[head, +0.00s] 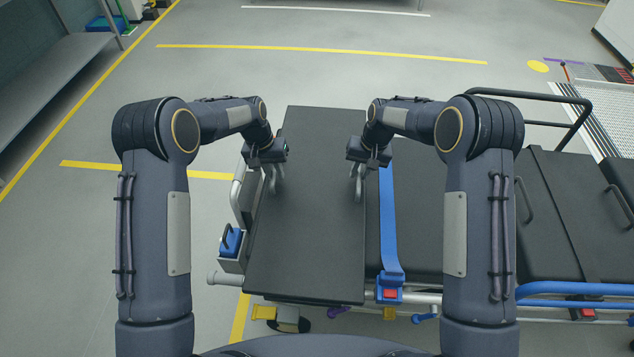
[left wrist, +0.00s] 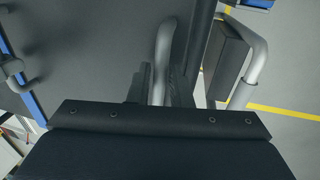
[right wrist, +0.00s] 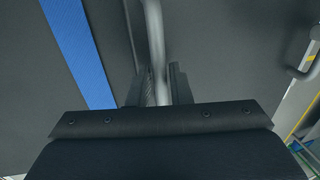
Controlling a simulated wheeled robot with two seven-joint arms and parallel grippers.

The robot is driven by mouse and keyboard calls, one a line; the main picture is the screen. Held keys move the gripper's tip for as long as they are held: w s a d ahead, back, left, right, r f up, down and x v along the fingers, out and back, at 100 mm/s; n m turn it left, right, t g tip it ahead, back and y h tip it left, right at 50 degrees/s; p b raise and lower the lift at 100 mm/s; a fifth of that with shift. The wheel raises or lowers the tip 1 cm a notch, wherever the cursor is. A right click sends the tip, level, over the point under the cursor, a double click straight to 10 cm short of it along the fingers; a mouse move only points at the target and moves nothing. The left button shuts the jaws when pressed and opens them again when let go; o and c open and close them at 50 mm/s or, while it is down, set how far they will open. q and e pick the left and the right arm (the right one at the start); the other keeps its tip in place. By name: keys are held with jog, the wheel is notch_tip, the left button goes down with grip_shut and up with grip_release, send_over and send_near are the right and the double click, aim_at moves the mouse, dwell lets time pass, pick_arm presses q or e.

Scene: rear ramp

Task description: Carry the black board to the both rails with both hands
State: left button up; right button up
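The black board (head: 310,230) is a long flat dark panel lying over the left end of a stretcher in the head view. It has a grey handle on each long side. My left gripper (head: 272,178) is at the left handle; in the left wrist view its fingers close around the grey handle (left wrist: 164,45). My right gripper (head: 358,180) is at the right handle; in the right wrist view its fingers stand tight on both sides of the grey handle (right wrist: 154,35). The fingertips are partly hidden. I cannot tell which parts are the two rails.
The stretcher's black pad (head: 415,215) with a blue strap (head: 391,220) and red buckle lies right of the board. A ribbed ramp (head: 590,110) is at the far right. A grey shelf (head: 60,70) stands at the far left. The floor beyond the board is clear.

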pick_arm(q)
jog(key=shift+f, duration=0.5)
pick_arm(e)
jog(key=shift+a+f, duration=0.1)
jog(key=shift+f, duration=0.4)
pick_arm(q)
grip_shut()
pick_arm(e)
grip_shut()
dwell(0.4)
